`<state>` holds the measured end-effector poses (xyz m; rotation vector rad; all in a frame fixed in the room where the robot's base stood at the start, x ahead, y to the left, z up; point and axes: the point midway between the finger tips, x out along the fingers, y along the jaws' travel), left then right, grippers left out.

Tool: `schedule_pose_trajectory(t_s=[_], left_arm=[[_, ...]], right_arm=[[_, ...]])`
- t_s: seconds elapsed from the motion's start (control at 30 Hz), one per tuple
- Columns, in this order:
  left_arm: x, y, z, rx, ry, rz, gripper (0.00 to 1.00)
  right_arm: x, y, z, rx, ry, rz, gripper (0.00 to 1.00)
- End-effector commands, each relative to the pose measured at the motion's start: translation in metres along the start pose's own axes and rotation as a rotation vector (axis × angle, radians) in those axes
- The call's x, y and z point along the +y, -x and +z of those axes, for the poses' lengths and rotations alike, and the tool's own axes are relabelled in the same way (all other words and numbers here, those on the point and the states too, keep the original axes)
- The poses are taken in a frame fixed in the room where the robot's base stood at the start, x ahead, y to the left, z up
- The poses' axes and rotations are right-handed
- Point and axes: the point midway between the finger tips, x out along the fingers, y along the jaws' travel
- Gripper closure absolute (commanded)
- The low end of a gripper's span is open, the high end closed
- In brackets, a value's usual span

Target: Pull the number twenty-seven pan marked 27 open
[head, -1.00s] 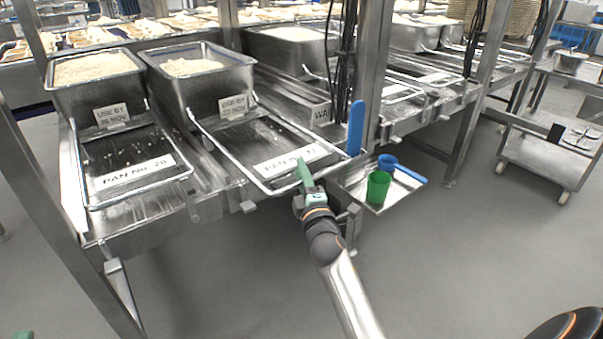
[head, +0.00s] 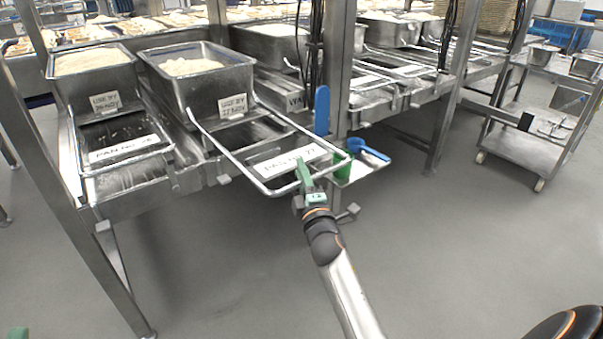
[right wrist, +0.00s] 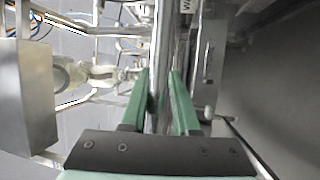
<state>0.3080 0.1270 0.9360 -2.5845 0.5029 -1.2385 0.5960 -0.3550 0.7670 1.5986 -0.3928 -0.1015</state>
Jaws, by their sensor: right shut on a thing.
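The pan (head: 206,97) marked 27 is a steel tub of rice on the rack, second from the left. Its wire pull frame (head: 222,152) slopes forward and carries a white plate reading PAN No 27 (head: 288,160). The frame's front bar overhangs the rack's front edge. My right gripper (head: 303,170) is shut on that front bar; in the right wrist view its green fingers (right wrist: 160,100) close around a metal bar. A small green tip of my left gripper (head: 18,333) shows at the bottom left corner; its jaws are hidden.
Pan 26 (head: 92,90) sits to the left with its own frame. A blue upright handle (head: 321,110), a green cup (head: 343,166) and a blue scoop (head: 368,152) are just right of the frame. A rack post (head: 338,60) stands close. The floor in front is clear.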

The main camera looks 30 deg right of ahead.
Motion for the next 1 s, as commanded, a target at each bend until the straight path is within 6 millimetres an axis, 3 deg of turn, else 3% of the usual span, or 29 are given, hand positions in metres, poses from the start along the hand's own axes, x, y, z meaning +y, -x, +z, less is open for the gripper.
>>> schedule_pose_trajectory(t_s=[0.03, 0.27, 0.3, 0.47, 1.0], left_arm=[[-0.0002, -0.0003, -0.0002, 0.0, 0.0, 0.0, 0.5], [0.0002, 0.0, 0.0001, -0.001, -0.001, 0.003, 0.5], [0.0004, 0.0001, 0.0002, -0.002, -0.001, 0.004, 0.5], [0.0011, 0.0006, 0.0005, -0.003, -0.001, 0.009, 0.5], [0.0021, 0.0022, 0.0018, -0.009, 0.001, 0.011, 0.5]], right_arm=[[0.0108, -0.0026, 0.0026, -0.002, 0.0, 0.022, 1.0], [0.0107, -0.0026, 0.0027, -0.003, 0.0, 0.022, 1.0], [0.0107, -0.0026, 0.0027, -0.003, 0.0, 0.022, 0.69], [0.0093, -0.0022, 0.002, -0.002, 0.001, 0.019, 0.51], [0.0035, -0.0007, 0.0006, 0.0, 0.0, 0.008, 0.51]])
